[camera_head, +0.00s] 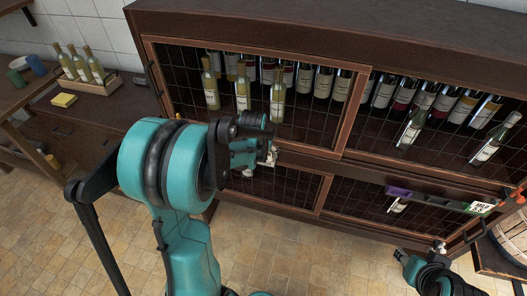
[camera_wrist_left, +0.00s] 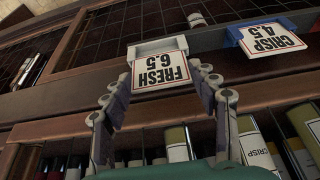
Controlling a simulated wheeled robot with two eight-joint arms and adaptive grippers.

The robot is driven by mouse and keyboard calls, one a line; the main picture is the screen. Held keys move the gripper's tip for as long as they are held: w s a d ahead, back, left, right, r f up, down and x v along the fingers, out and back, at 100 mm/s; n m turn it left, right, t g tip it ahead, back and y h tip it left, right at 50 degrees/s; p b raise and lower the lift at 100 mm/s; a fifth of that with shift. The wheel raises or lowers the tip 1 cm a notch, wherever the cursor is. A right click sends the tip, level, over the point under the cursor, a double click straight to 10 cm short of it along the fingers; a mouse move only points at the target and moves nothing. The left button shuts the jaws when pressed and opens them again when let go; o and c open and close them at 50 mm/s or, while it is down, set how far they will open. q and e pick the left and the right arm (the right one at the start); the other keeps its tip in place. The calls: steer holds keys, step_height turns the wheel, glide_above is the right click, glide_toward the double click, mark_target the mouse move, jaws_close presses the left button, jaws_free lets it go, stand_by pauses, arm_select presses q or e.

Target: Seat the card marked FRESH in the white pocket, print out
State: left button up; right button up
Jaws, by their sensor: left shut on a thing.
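The FRESH 6.5 card (camera_wrist_left: 161,73) is white with a red border. In the left wrist view its print faces the camera and reads upside down. My left gripper (camera_head: 268,156) is shut on the card, one finger at each side edge. The white pocket (camera_wrist_left: 163,46) is on the shelf edge directly at the card's far edge; the card overlaps its lip in the picture, and I cannot tell how deep it sits. In the head view my left arm mostly hides card and pocket. My right gripper (camera_head: 440,246) is low at the right, away from the card; its jaws are unclear.
A blue pocket (camera_wrist_left: 234,36) holds the CRISP 4.5 card (camera_wrist_left: 272,37) beside the white one. A purple pocket (camera_head: 398,192) and a MILD card (camera_head: 480,208) are further right on the rail. Bottles (camera_head: 243,95) stand on the shelf above.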

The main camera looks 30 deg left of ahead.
arm_select(q)
steer(key=shift+f+b, duration=0.8)
steer(key=shift+f, duration=0.15)
steer(key=o, duration=0.8)
steer(key=shift+o, duration=0.2)
steer(key=v, duration=1.2)
steer(key=shift+d, duration=0.1)
